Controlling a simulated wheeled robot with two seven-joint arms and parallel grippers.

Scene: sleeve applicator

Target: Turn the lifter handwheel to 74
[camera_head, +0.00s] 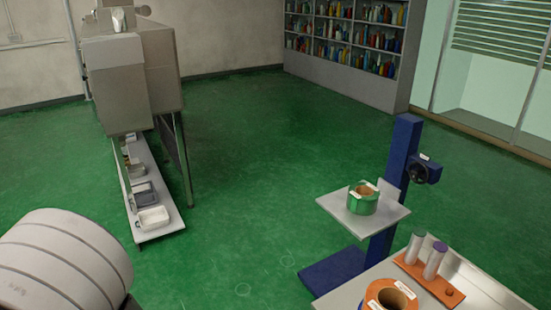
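The lifter is a blue column (401,165) on a blue base plate (333,270), in the right half of the head view. Its handwheel (419,172) is a small dark knob on the column's right side, near the top, below a small white label. The wheel is too small to read a setting. A pale platform (390,219) juts left from the column and carries a green roll (362,199) with a brown core. Neither of my grippers is in view, and nothing touches the handwheel.
A pale table (343,297) in front of the lifter bears an orange roll and an orange holder (426,276) with two cylinders. A grey machine (118,75) stands at left above a tray shelf (165,229). Green floor (250,170) between is clear. Bookshelves stand behind.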

